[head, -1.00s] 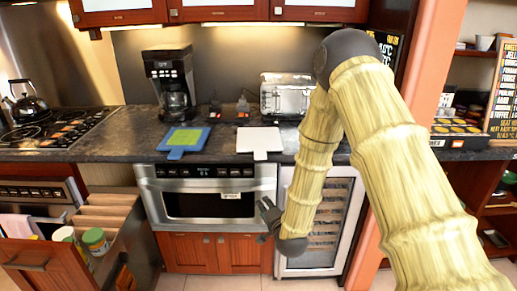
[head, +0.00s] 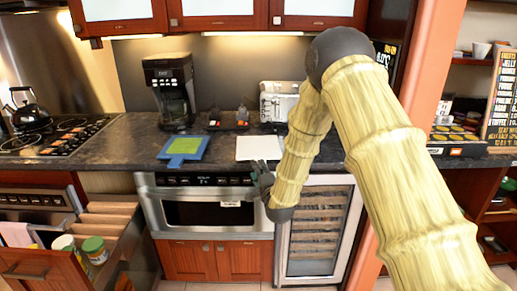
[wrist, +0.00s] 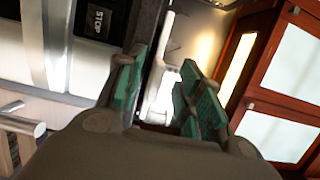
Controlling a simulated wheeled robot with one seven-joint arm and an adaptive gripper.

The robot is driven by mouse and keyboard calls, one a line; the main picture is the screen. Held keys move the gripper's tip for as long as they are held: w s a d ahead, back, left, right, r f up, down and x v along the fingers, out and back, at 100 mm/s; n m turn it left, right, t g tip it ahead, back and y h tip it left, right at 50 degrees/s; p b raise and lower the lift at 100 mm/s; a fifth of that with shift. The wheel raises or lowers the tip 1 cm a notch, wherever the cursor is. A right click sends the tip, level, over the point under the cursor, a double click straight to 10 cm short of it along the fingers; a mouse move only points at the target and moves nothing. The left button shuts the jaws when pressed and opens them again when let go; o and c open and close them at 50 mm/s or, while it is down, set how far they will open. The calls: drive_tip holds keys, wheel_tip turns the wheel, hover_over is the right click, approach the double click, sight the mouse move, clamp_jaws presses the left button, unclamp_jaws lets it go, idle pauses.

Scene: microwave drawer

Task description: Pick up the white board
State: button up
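My gripper (head: 261,172) is just in front of and below the board, before the microwave drawer's top right corner. In the wrist view my gripper (wrist: 163,66) has its teal-padded fingers apart. A bright white shape shows between and beyond them, probably the board seen nearly edge-on. I cannot tell whether the fingers touch it. The board's front handle is mostly hidden by my gripper in the head view.
A blue and green board (head: 184,147) lies to the left on the counter. A coffee maker (head: 170,90) and a toaster (head: 279,102) stand behind. The microwave drawer (head: 207,208) is below the counter. An open drawer with jars (head: 94,248) juts out at lower left.

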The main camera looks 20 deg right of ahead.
drive_tip(key=shift+w+f+p, duration=0.1)
drive_tip(key=shift+w+p, duration=0.5)
drive_tip(key=shift+w, duration=1.7)
drive_tip(key=shift+a, duration=0.1)
drive_tip(key=shift+c, duration=0.2)
clamp_jaws()
